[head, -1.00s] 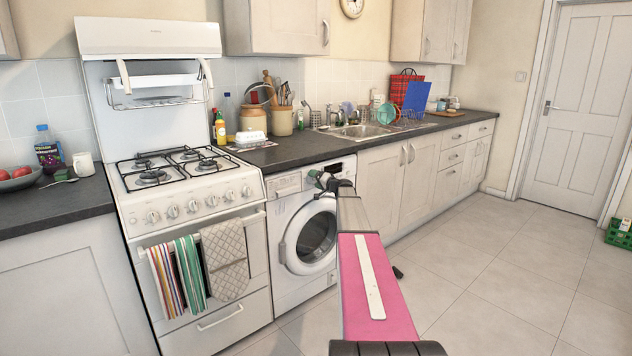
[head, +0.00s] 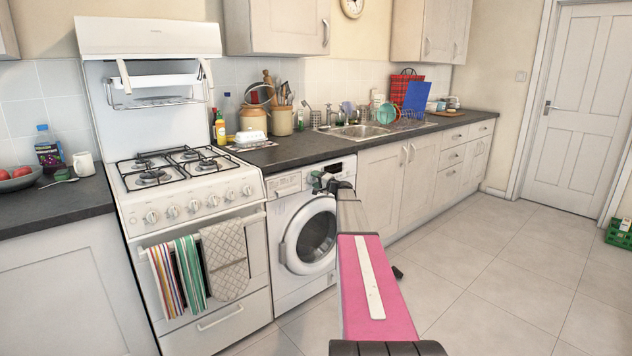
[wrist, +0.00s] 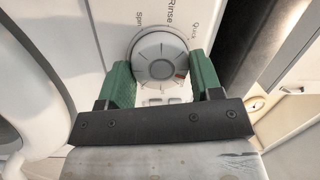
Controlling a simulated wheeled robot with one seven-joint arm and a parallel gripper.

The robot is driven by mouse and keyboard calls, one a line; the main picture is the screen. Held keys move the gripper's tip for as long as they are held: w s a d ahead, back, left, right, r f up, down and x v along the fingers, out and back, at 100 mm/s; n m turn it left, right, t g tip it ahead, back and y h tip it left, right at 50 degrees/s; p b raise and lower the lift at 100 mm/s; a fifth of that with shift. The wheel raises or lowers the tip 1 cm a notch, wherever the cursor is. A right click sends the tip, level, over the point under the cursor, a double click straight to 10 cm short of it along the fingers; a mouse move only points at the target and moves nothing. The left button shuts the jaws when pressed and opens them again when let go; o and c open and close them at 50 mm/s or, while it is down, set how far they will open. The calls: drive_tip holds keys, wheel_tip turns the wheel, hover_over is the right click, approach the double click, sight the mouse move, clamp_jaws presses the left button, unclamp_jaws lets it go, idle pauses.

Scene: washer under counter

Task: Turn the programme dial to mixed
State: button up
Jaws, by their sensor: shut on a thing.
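The white washing machine (head: 287,222) stands under the counter, right of the cooker. Its round programme dial (wrist: 160,60) shows in the wrist view, pale grey-white, on the front panel. My gripper (wrist: 163,72) has its two green fingers on either side of the dial, shut on it. In the head view my gripper (head: 322,181) reaches the washer's upper panel and hides the dial. Other labels are out of view or covered, and I cannot tell which programme the dial points to.
The round washer door (head: 310,236) is closed below my gripper. The counter (head: 290,152) overhangs the washer. The cooker (head: 190,190) with hanging towels stands to the left, cupboards (head: 380,185) to the right. The tiled floor (head: 500,270) on the right is mostly clear.

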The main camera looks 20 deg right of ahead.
drive_tip(key=m, duration=0.3)
drive_tip(key=m+t, duration=0.1)
drive_tip(key=m, duration=0.3)
drive_tip(key=shift+s+f+h, duration=0.1)
drive_tip(key=shift+h, duration=0.2)
drive_tip(key=m+t, duration=0.1)
drive_tip(key=m, duration=0.5)
drive_tip(key=shift+a+h, duration=0.15)
drive_tip(key=shift+h, duration=0.25)
drive_tip(key=shift+m, duration=0.3)
drive_tip(key=o, duration=0.9)
drive_tip(key=shift+s, duration=0.1)
drive_tip(key=v, duration=1)
drive_tip(key=shift+s, duration=0.3)
drive_tip(key=shift+f, duration=0.1)
